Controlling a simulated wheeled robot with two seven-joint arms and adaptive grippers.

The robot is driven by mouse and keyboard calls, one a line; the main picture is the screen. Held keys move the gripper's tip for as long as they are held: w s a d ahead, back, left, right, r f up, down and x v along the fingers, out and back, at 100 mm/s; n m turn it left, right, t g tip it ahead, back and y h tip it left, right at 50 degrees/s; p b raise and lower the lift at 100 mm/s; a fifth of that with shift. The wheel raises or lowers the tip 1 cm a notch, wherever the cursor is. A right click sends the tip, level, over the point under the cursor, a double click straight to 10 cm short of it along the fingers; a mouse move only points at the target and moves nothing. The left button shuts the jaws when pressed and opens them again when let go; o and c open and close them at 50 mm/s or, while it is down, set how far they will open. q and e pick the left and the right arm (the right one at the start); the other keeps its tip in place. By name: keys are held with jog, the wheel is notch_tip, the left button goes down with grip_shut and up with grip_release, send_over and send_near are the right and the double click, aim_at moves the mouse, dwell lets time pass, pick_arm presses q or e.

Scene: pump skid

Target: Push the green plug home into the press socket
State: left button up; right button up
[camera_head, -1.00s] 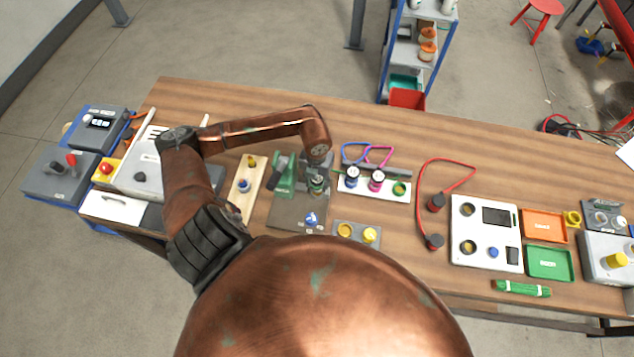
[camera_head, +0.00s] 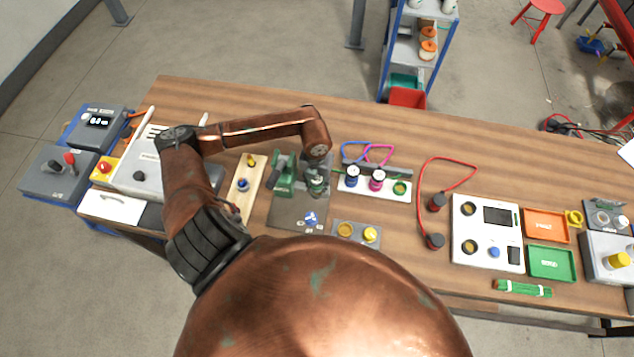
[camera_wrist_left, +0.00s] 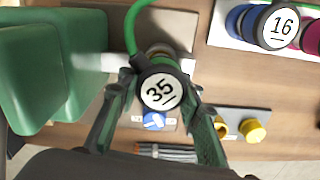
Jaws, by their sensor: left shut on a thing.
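The green plug (camera_wrist_left: 161,88) has a black round cap with a white label marked 35 and a green cable rising from it in the left wrist view. My left gripper (camera_wrist_left: 158,108) is shut on it, with a finger on either side. In the head view the left gripper (camera_head: 317,187) is low over the grey plate (camera_head: 288,213), just right of the green press (camera_head: 284,176). The press socket is largely hidden under the plug and gripper, so I cannot tell how deep the plug sits. My right gripper is not in view.
A blue knob (camera_head: 311,218) is on the plate's front. A white rack (camera_head: 362,194) with blue and pink plugs stands close right. A grey block with yellow parts (camera_head: 369,235) is at front right. A wooden board (camera_head: 240,200) lies left. Bare wood lies behind the press.

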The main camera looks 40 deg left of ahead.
pick_arm(q)
jog(key=shift+f+b, duration=0.6)
jog(key=shift+f, duration=0.25)
jog(key=shift+f+b, duration=0.35)
jog(key=shift+f, duration=0.1)
jog(key=o, duration=1.3)
jog(key=shift+o, duration=0.2)
jog(key=shift+r, duration=0.1)
notch_tip(320, 180, up, 12)
jog(key=shift+f, duration=0.1)
